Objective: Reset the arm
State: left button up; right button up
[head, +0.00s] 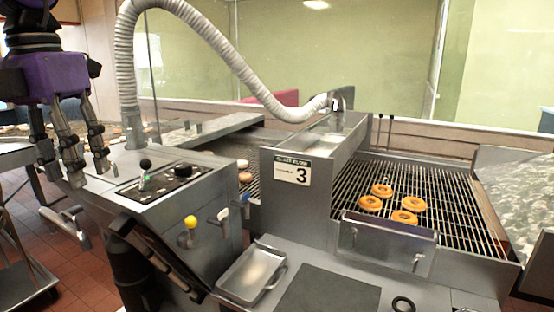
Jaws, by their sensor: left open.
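My left gripper (88,182), purple with dark grey fingers, hangs at the far left of the head view. Its fingers point down and are spread open with nothing between them. It is in front of and left of the control panel (165,182), which has a black-knobbed lever (145,166) and a black dial. My right gripper is not in view.
Several doughnuts (381,190) lie on the wire conveyor (450,193) at the right. A grey housing marked 3 (293,195) stands in the middle. A metal tray (252,272) and dark mat (328,290) lie in front. A ribbed hose (222,45) arches above.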

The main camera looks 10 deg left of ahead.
pick_arm(q)
jog(key=d+f+n+t+h+p, duration=0.25)
jog(key=f+n+t, duration=0.2)
jog(key=f, duration=0.75)
jog(key=w+d+f+n+t+h+p, duration=0.1)
jog(key=d+f+n+t+h, duration=0.25)
jog(key=f, duration=0.75)
jog(key=d+f+n+t+h+p, duration=0.1)
jog(key=f+n+t+h, duration=0.4)
jog(key=f, duration=0.7)
jog(key=s+d+f+n+y+p, duration=0.2)
jog(key=s+f+n+y, duration=0.7)
jog(key=f+n, duration=0.4)
jog(key=s+d+f+n+g+y+p, duration=0.1)
jog(key=s+d+f+n+g, duration=0.1)
jog(key=s+d+f+n, duration=0.2)
jog(key=s+d+f+n+g+y, duration=0.1)
jog(key=s+d+f+n, duration=0.3)
jog(key=s, duration=0.7)
jog(key=d+f+g, duration=0.1)
jog(key=d, duration=0.1)
jog(key=shift+d+f+g+p, duration=0.2)
jog(key=shift+d+g+p, duration=0.1)
jog(key=shift+p, duration=0.1)
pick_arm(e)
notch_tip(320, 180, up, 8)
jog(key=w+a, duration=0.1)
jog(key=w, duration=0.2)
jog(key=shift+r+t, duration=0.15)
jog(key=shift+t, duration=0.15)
